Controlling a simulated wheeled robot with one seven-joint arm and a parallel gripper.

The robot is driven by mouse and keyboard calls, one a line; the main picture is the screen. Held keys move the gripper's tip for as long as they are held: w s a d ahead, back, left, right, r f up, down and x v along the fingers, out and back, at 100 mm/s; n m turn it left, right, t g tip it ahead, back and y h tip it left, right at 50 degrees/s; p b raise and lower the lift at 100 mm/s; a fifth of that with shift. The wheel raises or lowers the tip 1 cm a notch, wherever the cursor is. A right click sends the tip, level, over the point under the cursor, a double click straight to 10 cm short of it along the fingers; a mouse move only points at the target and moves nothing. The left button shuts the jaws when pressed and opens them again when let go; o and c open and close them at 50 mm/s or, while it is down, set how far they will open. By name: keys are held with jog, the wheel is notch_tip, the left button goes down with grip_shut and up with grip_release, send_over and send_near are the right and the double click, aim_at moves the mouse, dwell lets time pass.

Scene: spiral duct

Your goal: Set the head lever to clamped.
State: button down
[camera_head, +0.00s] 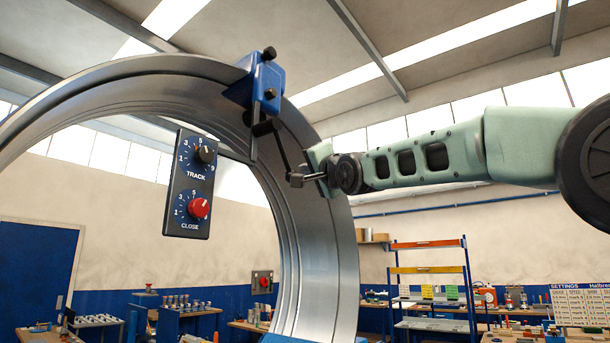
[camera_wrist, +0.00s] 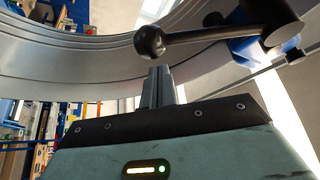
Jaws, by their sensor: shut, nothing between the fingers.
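The blue head (camera_head: 262,82) is fixed on the rim of the large grey spiral duct ring (camera_head: 328,262). Its dark lever (camera_head: 280,150) slants down and right from a black hub below the head. In the wrist view the lever (camera_wrist: 205,37) runs from the hub at upper right to a black ball end (camera_wrist: 149,42). My gripper (camera_head: 306,177) is shut and empty, its fingers pointing left at the lever's ball end. In the wrist view the fingertips (camera_wrist: 159,72) are just below the ball; I cannot tell whether they touch it. No clamped marking is legible.
A control panel (camera_head: 188,185) with a TRACK dial and a red CLOSE dial hangs inside the ring. Shelves (camera_head: 430,270) and workbenches stand farther back. The duct ring's wall is close behind my fingers. Open space lies right of the ring, below my arm.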

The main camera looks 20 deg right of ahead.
jog(key=shift+s+a+f, duration=0.25)
jog(key=shift+a+f, duration=0.05)
jog(key=shift+a, duration=0.15)
jog(key=shift+f+b, duration=0.15)
jog(key=shift+b, duration=0.4)
